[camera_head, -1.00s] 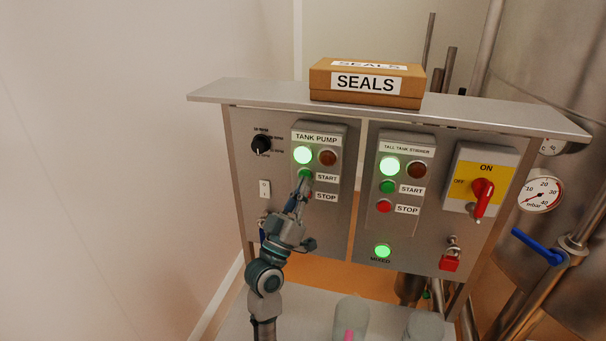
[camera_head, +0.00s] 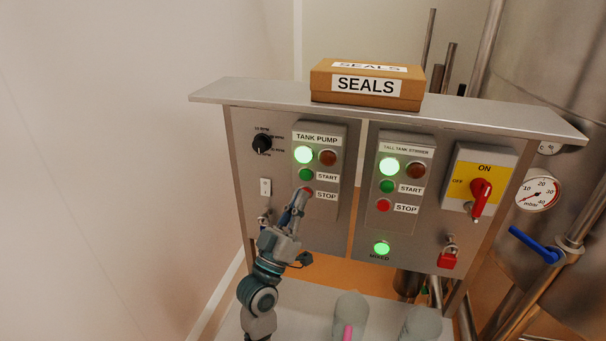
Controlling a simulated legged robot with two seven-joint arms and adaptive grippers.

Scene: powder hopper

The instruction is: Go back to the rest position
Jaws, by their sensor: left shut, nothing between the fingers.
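My left gripper (camera_head: 301,195) is shut and empty. Its fingertips are in front of the tank pump box (camera_head: 330,217), near the red STOP button (camera_head: 306,191), which they partly cover. I cannot tell whether they touch it. The green START button (camera_head: 306,174) above is uncovered. The tank pump's green lamp (camera_head: 303,154) is lit and the red lamp (camera_head: 327,158) beside it is dark. My right gripper is not in view.
The tall tank stirrer box (camera_head: 400,222) is to the right, its green lamp lit. A yellow panel with a red rotary switch (camera_head: 480,190) and a red padlock (camera_head: 448,260) are further right. A SEALS box (camera_head: 367,103) sits on the top shelf (camera_head: 260,96). A blue-handled valve (camera_head: 535,244) is at right.

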